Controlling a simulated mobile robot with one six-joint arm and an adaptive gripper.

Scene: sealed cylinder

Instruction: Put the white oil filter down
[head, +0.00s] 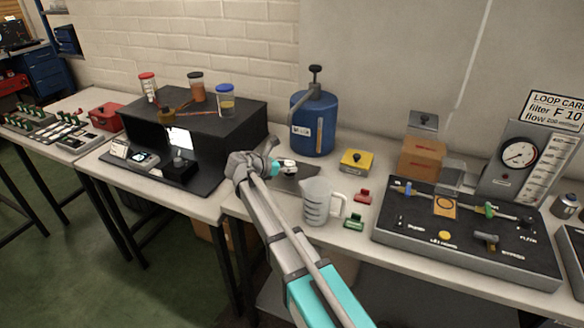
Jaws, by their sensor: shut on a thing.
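My gripper (284,168) is at the end of my grey and turquoise arm, over the middle of the bench. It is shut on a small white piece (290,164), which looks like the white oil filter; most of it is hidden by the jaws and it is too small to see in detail. Below it lies a dark flat plate (304,183) on the bench. I cannot tell whether the filter touches the plate or is held above it.
A clear measuring jug (317,203) stands close in front, with a blue pump canister (312,126) behind. A yellow box (355,161), red clip (363,196) and green clip (354,221) lie to the right, before the gauge panel (470,262). A black booth (215,130) stands left.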

